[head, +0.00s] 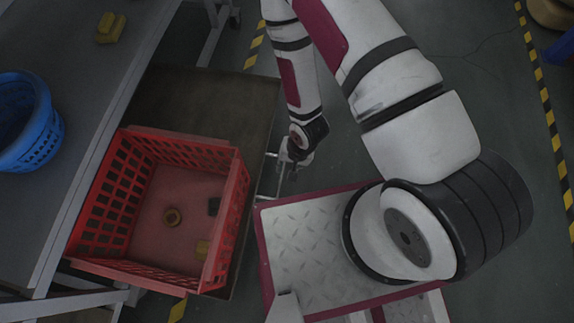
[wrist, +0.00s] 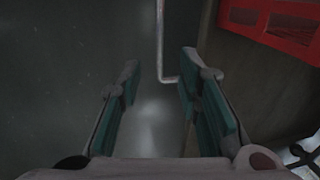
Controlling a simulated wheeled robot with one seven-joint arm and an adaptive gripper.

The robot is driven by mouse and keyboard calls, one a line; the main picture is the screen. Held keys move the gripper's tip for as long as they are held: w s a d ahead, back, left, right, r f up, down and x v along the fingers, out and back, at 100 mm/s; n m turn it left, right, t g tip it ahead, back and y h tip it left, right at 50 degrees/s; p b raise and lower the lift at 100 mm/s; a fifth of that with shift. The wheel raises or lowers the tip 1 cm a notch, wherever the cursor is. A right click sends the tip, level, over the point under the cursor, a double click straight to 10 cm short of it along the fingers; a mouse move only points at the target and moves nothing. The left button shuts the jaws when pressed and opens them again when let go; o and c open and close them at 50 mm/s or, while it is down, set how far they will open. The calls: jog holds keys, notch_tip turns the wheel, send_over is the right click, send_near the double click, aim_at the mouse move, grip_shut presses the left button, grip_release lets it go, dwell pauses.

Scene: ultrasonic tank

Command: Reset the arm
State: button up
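My gripper (wrist: 157,92) is open and empty in the wrist view. Its two teal-padded fingers stand well apart over the dark floor and a thin metal bar (wrist: 161,45). In the head view my arm reaches up and back down from my base. Its wrist end hangs to the right of the red crate, low beside the brown cart top, and the fingers there are too small and dark to make out.
A red plastic crate (head: 152,137) stands on a brown cart top (head: 255,106). A grey table (head: 60,50) at left bears a blue basket (head: 45,125) and yellow blocks (head: 110,28).

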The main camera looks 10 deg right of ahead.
dwell(0.6)
jog(key=w+d+r+n+h, duration=0.1)
jog(key=w+d+r, duration=0.15)
jog(key=r, duration=0.75)
jog(key=w+d+r, duration=0.2)
jog(key=w+r, duration=0.1)
jog(key=r, duration=0.6)
jog(key=w+d+r+n+h, duration=0.1)
jog(key=w+d+r, duration=0.1)
jog(key=r, duration=0.8)
jog(key=s+d+r+n, duration=0.1)
jog(key=s+d+r, duration=0.1)
jog(key=s+r, duration=0.4)
jog(key=s+d+r, duration=0.2)
jog(key=s+r, duration=0.1)
jog(key=r, duration=0.6)
jog(key=s+r+n, duration=0.1)
jog(key=s+r, duration=0.3)
jog(key=s, duration=0.3)
jog(key=s+r, duration=0.3)
jog(key=s, duration=0.5)
notch_tip(320, 180, up, 30)
jog(key=d+t+p, duration=0.1)
jog(key=t+p, duration=0.2)
jog(key=p, duration=2.5)
jog(key=shift+w, duration=0.25)
